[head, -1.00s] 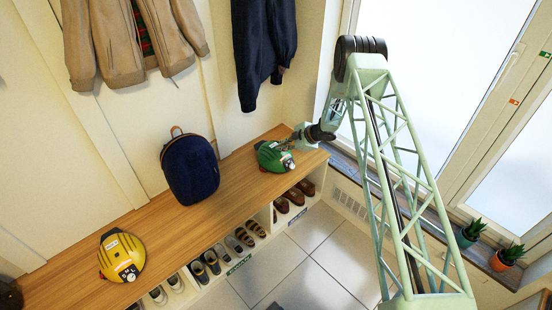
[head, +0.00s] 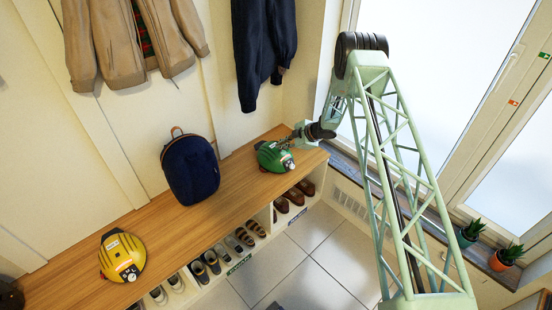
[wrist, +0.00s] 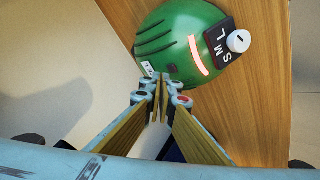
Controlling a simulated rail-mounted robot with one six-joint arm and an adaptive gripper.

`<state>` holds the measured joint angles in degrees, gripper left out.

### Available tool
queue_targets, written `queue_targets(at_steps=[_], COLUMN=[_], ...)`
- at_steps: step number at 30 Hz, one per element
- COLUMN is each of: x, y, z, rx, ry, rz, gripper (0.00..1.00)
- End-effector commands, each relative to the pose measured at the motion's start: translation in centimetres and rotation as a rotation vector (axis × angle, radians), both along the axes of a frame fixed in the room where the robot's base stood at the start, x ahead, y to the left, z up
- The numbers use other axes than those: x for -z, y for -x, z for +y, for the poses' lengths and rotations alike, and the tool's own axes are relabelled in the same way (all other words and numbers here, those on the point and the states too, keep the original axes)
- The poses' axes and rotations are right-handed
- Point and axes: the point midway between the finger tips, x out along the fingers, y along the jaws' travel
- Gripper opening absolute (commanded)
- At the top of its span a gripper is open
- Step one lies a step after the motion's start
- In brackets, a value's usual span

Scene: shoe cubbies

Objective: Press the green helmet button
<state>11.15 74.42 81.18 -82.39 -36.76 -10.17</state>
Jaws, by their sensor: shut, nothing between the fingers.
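The green helmet (head: 268,155) sits on the wooden bench near its far right end. In the wrist view the helmet (wrist: 165,35) fills the upper middle. It has dark slots, a glowing pinkish strip (wrist: 198,56), a small white label (wrist: 148,69) and a black S-M-L panel with a white knob (wrist: 238,41). I cannot make out a distinct button. My gripper (head: 290,139) is shut and empty, just behind the helmet. In the wrist view my gripper's tips (wrist: 160,79) meet at the helmet's lower edge, near the label. Whether they touch is unclear.
A navy backpack (head: 190,170) and a yellow helmet (head: 122,257) stand farther left on the bench (head: 75,265). A dark jacket (head: 262,45) hangs above. Shoes fill the cubbies below. The wall corner and window (head: 420,70) are close to my arm. Potted plants (head: 470,232) stand on the sill.

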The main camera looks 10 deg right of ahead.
Motion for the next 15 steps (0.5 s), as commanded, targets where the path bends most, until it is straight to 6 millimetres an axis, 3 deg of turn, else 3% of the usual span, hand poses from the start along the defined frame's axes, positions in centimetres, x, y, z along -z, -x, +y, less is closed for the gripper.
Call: queue_targets(at_steps=[15], x=[-3.1], y=[0.0], z=[0.0], rx=[-0.001], ry=[0.001], rz=[-0.001], gripper=[0.00])
